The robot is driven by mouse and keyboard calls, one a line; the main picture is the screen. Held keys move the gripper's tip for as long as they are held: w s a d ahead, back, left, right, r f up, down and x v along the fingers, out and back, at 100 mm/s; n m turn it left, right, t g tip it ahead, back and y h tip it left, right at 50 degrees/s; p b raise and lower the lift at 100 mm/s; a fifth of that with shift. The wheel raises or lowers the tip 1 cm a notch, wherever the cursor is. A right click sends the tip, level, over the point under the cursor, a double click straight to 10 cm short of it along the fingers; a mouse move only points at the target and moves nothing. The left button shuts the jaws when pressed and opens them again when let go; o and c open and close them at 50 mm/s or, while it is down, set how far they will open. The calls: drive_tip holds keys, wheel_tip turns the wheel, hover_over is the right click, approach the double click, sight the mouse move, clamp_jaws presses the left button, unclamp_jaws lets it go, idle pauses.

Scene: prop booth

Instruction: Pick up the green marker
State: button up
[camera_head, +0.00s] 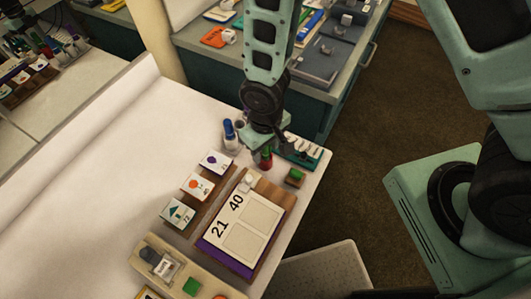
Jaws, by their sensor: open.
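My gripper (263,146) points down over the far right part of the white table and is open. A small upright item with red and some green (266,158) stands right under or between the fingers; the gripper partly covers it. I cannot tell for sure whether this is the green marker, or whether the fingers touch it. A blue upright marker-like item (229,130) stands just left of the gripper. A small green block on a brown base (295,175) lies to the right, near the table's edge.
A teal rack with white pieces (303,150) is right behind the gripper. A board with numbers 21 and 40 (245,228) and several picture cards (197,186) lie in front. The white table's left side (90,190) is clear. A cluttered counter (330,60) stands behind.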

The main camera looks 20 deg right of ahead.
clamp_jaws()
drive_tip(key=shift+r, duration=0.15)
